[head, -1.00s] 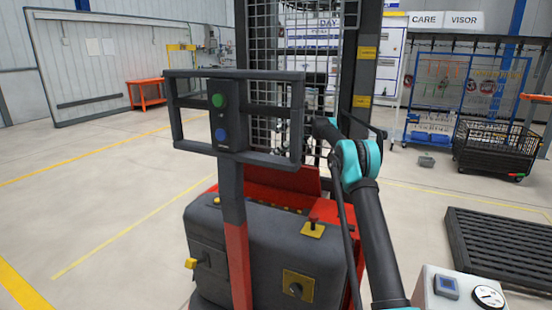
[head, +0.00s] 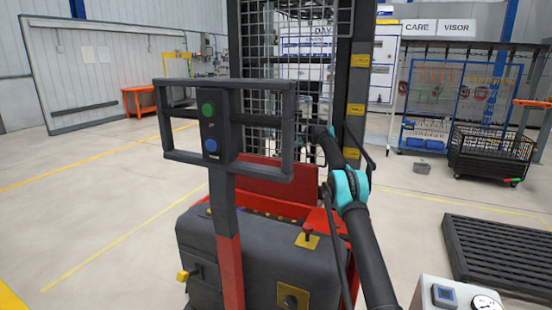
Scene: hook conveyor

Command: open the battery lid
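The battery lid (head: 272,187) is a red panel that stands raised and tilted up behind the dark grey battery housing (head: 245,250) of a red lift truck. A row of small yellow parts shows at the foot of the panel. My arm comes in from the lower right, bends at a teal joint and runs on to the upper left beside the lid's right edge. My gripper cannot be made out, so I cannot tell whether it touches the lid.
The truck's handle frame (head: 288,128), with a green and a blue button, stands in front of the lid. The mesh mast is behind. A black pallet (head: 500,250) and a grey box with a gauge (head: 450,296) are on the right. The floor on the left is clear.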

